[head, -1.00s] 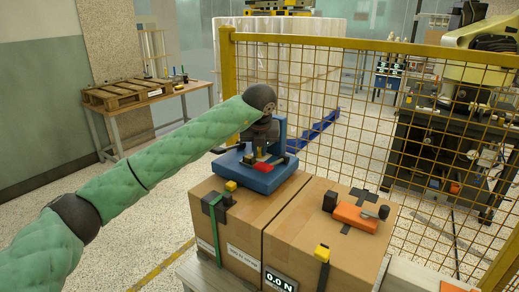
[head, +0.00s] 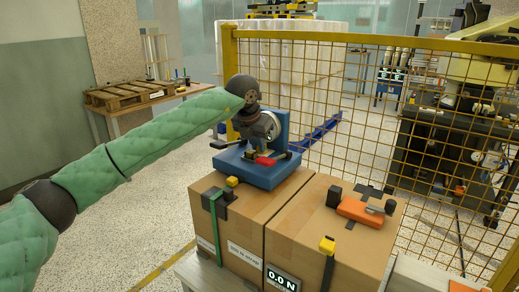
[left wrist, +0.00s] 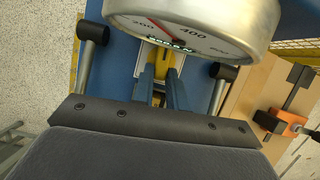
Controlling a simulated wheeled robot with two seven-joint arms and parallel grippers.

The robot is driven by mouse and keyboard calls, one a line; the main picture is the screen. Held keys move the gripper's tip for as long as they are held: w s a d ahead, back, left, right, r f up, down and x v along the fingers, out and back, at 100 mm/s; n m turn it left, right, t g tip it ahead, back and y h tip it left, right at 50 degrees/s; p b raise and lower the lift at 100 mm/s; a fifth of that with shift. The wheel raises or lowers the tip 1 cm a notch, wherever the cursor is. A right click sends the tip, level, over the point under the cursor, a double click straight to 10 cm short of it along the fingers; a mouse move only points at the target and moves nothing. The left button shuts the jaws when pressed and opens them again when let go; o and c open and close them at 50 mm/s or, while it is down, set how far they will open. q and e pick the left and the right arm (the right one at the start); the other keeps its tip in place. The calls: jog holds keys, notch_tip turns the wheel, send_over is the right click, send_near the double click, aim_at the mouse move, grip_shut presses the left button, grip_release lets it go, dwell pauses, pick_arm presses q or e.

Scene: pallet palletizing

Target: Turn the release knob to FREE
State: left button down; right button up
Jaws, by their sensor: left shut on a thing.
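A blue fixture (head: 258,175) stands on the left cardboard box, with a round dial gauge (head: 268,124) against its upright back plate. In the left wrist view the gauge (left wrist: 195,22) shows figures and a red needle. My left gripper (head: 258,152) reaches down in front of the gauge. In the left wrist view its two fingers (left wrist: 164,82) are shut on a yellow knob-like piece (left wrist: 166,66) below the dial. The fingers hide part of it, and I cannot read any FREE mark. A red piece (head: 265,161) lies beside the fingers. My right gripper is not in view.
Black-handled bars (left wrist: 92,35) flank the fingers. The right cardboard box (head: 300,225) carries an orange tool (head: 360,211) and a yellow-topped strap (head: 327,246). A yellow mesh fence (head: 350,110) stands close behind the boxes.

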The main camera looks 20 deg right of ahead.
pick_arm(q)
jog(key=shift+w+a+m, duration=0.15)
jog(key=shift+m, duration=0.35)
jog(key=m, duration=0.1)
jog(key=m+g+h, duration=0.1)
jog(key=shift+w+a+m+b, duration=0.1)
jog(key=shift+w+m+b, duration=0.15)
jog(key=shift+m+b, duration=0.05)
jog(key=shift+w+m+g, duration=0.1)
jog(key=shift+m+g, duration=0.3)
jog(key=shift+m, duration=0.4)
jog(key=shift+w+a+m+g, duration=0.15)
jog(key=shift+m+g, duration=0.1)
jog(key=shift+m, duration=0.4)
jog(key=shift+w+d+m+g, duration=0.1)
jog(key=shift+m+g, duration=0.15)
jog(key=shift+m, duration=0.4)
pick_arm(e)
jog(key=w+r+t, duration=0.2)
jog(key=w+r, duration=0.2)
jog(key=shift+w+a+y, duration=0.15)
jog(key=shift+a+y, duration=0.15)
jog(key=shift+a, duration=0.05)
pick_arm(q)
jog(key=c, duration=1.4)
grip_release()
jog(key=shift+a+r, duration=0.1)
jog(key=shift+r, duration=0.05)
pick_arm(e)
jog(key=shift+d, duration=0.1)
